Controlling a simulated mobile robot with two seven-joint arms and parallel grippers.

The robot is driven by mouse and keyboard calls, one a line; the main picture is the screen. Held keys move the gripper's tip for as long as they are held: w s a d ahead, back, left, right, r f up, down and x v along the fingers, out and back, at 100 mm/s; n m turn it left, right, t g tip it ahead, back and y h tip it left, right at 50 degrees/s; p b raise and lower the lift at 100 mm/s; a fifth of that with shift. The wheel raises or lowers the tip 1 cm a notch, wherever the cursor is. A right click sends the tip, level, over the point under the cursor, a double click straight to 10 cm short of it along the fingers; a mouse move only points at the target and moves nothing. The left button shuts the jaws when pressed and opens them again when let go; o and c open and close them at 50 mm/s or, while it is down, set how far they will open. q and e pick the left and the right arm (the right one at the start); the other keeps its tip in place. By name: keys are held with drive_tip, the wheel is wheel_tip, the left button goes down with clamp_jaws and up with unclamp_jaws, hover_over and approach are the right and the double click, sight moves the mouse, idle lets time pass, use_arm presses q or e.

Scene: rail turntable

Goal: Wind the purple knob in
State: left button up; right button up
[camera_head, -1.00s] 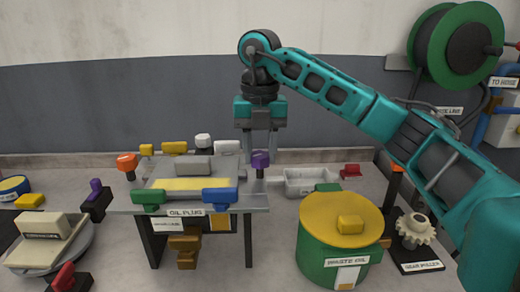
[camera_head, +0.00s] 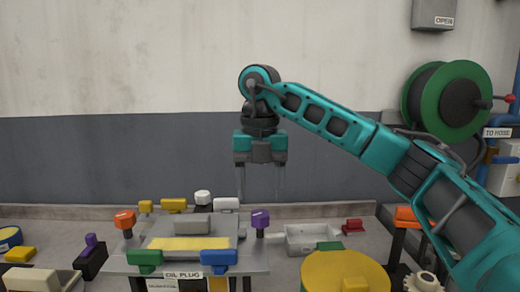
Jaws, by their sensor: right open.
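The purple knob (camera_head: 260,218) stands upright on a dark stem at the right edge of the grey table-like fixture (camera_head: 258,262). A second purple piece (camera_head: 90,240) sits on a dark block at the far left. My right gripper (camera_head: 259,192) points down, open and empty, with its two thin fingers apart. In the picture its fingertips are just above the purple knob. I cannot tell how far apart they are in depth. My left gripper is not in view.
A grey tray (camera_head: 298,238) and a yellow-lidded drum (camera_head: 325,272) stand to the right. A green hose reel (camera_head: 447,100) hangs on the wall.

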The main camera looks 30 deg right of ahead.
sight(260, 214)
wheel_tip(260, 214, up, 8)
idle(0.5)
idle(0.5)
